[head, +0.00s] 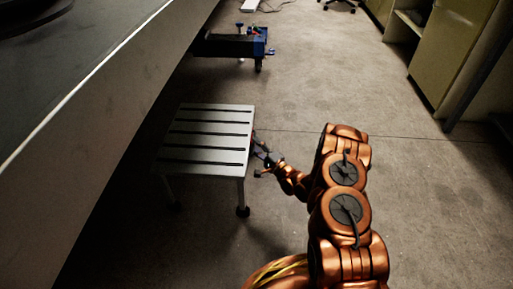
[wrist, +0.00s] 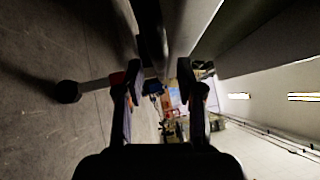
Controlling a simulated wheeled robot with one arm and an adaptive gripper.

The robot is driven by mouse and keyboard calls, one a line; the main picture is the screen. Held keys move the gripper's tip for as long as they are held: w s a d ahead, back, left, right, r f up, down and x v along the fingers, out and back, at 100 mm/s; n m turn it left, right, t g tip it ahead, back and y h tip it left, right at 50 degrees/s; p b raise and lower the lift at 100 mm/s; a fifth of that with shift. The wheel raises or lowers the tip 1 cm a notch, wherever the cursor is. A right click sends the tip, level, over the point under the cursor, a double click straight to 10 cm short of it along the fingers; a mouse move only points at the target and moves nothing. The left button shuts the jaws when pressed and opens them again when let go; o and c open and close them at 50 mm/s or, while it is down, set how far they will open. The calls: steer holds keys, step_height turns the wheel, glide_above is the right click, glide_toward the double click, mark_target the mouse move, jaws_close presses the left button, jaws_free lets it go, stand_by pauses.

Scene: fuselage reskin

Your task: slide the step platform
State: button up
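The step platform (head: 192,153) is a grey metal stool with a slatted top, standing upright on the floor in the head view. My gripper (head: 262,154) is at the right side of its top, close to the edge. In the wrist view my gripper's fingers (wrist: 160,72) are apart, with background visible between them. A leg of the step platform with a round dark foot (wrist: 68,92) shows left of the fingers. Grey surfaces lie just beyond the fingertips; I cannot tell whether the fingers touch the platform's edge.
A large grey panelled structure (head: 100,90) runs along the left, close to the platform. A blue stand (head: 235,45) is on the floor farther back. Cabinets (head: 450,50) line the right. The floor (head: 320,80) between is clear.

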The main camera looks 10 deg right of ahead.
steer(key=shift+c, duration=0.3)
jaws_close()
stand_by(0.5)
